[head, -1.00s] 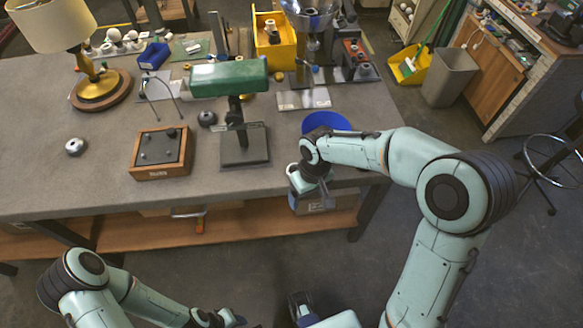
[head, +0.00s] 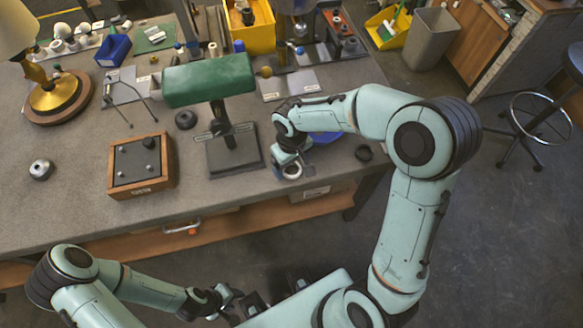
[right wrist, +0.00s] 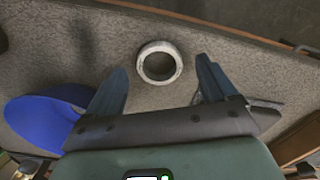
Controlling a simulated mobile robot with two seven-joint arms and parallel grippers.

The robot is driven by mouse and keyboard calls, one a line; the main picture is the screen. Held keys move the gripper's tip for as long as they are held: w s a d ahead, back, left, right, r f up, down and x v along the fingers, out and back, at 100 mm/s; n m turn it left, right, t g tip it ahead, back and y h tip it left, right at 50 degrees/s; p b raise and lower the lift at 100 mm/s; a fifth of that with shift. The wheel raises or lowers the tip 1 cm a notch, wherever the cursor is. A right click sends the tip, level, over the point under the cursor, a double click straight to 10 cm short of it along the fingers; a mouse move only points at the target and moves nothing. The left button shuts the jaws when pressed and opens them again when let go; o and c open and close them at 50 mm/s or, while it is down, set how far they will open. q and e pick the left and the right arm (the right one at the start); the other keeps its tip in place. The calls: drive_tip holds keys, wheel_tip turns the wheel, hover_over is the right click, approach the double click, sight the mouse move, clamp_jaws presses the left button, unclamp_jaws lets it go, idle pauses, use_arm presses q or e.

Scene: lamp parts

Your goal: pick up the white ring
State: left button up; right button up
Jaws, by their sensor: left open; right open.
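The white ring (right wrist: 160,80) lies flat on the grey table in the right wrist view, near the table's edge. My right gripper (right wrist: 162,70) is open, its two blue-grey fingers on either side of the ring in the picture, with the ring slightly beyond the tips. No contact shows. In the head view the ring (head: 292,178) shows below my right gripper (head: 288,160), close to the table's front edge and partly covered. My left gripper (head: 240,303) is open and empty, low in front of the table.
A blue bowl-like dish (right wrist: 40,120) lies beside the right gripper. A green-shaded lamp (head: 210,80) stands left of the right gripper, its base close by. A black ring (head: 363,153) lies to the right. A wooden box (head: 140,165) sits further left.

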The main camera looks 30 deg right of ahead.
drive_tip(key=shift+f, duration=0.75)
drive_tip(key=c, duration=1.1)
drive_tip(key=shift+r, duration=0.15)
